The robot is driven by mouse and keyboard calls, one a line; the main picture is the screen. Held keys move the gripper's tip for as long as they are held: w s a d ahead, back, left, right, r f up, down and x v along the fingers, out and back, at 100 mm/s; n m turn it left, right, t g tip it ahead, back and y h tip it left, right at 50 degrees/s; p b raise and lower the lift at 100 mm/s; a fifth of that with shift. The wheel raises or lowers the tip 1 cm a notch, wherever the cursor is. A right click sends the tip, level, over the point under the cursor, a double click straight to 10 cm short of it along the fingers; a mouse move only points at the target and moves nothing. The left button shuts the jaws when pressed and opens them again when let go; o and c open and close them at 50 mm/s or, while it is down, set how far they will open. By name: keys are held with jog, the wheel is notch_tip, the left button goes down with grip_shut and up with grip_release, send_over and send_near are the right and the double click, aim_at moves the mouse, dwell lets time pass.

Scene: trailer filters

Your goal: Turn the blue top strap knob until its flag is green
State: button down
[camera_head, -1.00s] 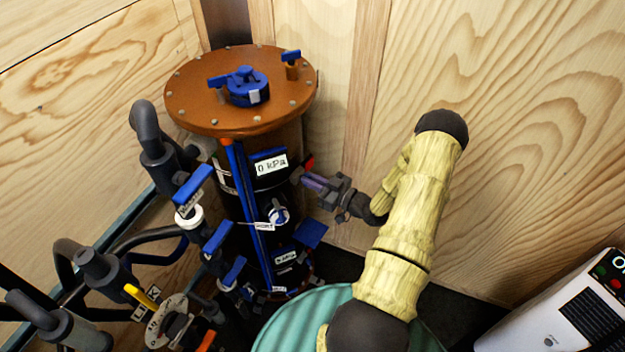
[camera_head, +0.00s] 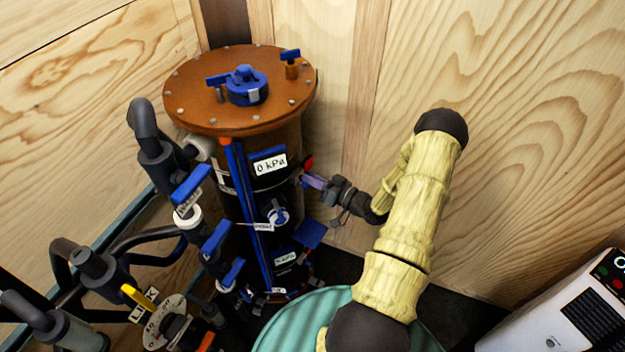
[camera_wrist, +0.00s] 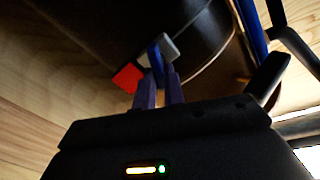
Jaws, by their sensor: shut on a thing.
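The blue strap knob (camera_wrist: 156,58) shows in the wrist view on the side of the dark filter vessel (camera_wrist: 95,40). A red flag (camera_wrist: 127,78) stands beside it, and a grey block sits on its other side. My gripper (camera_wrist: 159,82) is shut on the knob, its two purple fingers close around it. In the head view my gripper (camera_head: 308,181) reaches the vessel's right side from the right. The red flag (camera_head: 308,163) shows just above the fingertips there. The knob itself is mostly hidden by the fingers in the head view.
The vessel has an orange lid (camera_head: 200,105) with blue fittings and a 0 kPa label (camera_head: 270,165). Pipes with blue handles (camera_head: 192,184) crowd its left. A wooden wall (camera_head: 530,130) is close behind.

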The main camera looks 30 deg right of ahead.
jog(key=shift+d+m, duration=0.1)
jog(key=shift+m, duration=0.2)
jog(key=c, duration=1.5)
grip_release()
jog(key=b+v, duration=0.2)
jog(key=v, duration=1.5)
jog(key=shift+s+d+f+b, duration=0.1)
jog(key=shift+s+b, duration=0.1)
jog(key=shift+b, duration=0.2)
